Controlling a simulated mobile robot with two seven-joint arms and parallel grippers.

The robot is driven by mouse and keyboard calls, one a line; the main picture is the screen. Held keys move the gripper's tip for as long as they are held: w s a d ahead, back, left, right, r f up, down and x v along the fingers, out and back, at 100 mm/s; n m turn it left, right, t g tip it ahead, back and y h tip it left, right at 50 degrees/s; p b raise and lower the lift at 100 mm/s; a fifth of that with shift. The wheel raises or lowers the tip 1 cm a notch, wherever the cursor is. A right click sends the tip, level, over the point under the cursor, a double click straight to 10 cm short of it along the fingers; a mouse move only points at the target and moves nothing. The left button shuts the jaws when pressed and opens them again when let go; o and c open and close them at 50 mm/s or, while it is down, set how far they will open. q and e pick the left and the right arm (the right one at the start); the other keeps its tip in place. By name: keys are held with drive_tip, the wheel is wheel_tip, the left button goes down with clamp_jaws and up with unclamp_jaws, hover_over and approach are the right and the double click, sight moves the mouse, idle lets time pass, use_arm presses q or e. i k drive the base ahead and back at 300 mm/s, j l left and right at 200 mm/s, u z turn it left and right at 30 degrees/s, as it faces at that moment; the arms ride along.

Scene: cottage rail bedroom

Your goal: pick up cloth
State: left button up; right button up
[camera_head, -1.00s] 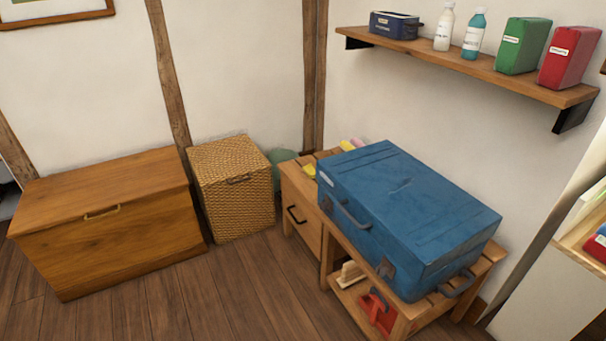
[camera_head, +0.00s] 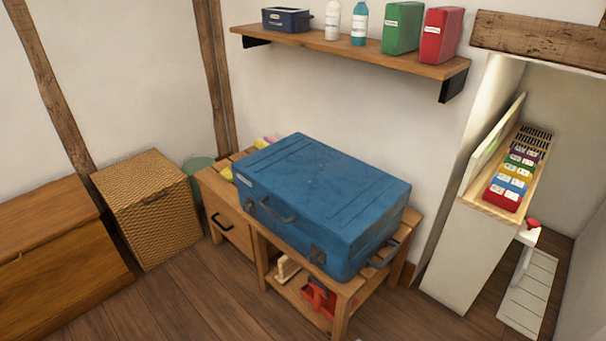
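Some small yellow and pink items (camera_head: 267,141) lie at the back left of the wooden bench (camera_head: 212,182), partly hidden behind a blue case. They may be folded cloths, but I cannot tell. No other cloth is clearly visible. Neither of my grippers is in view.
The closed blue case (camera_head: 325,195) covers most of the bench top. A red item (camera_head: 318,298) sits on its lower shelf. A wicker basket (camera_head: 150,208) and wooden chest (camera_head: 50,245) stand left. A wall shelf (camera_head: 350,55) hangs above. A white unit (camera_head: 460,250) stands right. Floor in front is clear.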

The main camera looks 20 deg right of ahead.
sight(226, 174)
drive_tip(key=i+j, duration=0.2)
drive_tip(key=i, duration=0.25)
drive_tip(key=i+j, duration=0.2)
drive_tip(key=i, duration=0.25)
drive_tip(key=i+j, duration=0.2)
drive_tip(key=i, duration=0.25)
drive_tip(key=i+j, duration=0.2)
drive_tip(key=i, duration=0.25)
drive_tip(key=i+j, duration=0.2)
drive_tip(key=i, duration=0.25)
drive_tip(key=i+j, duration=0.2)
drive_tip(key=i, duration=0.25)
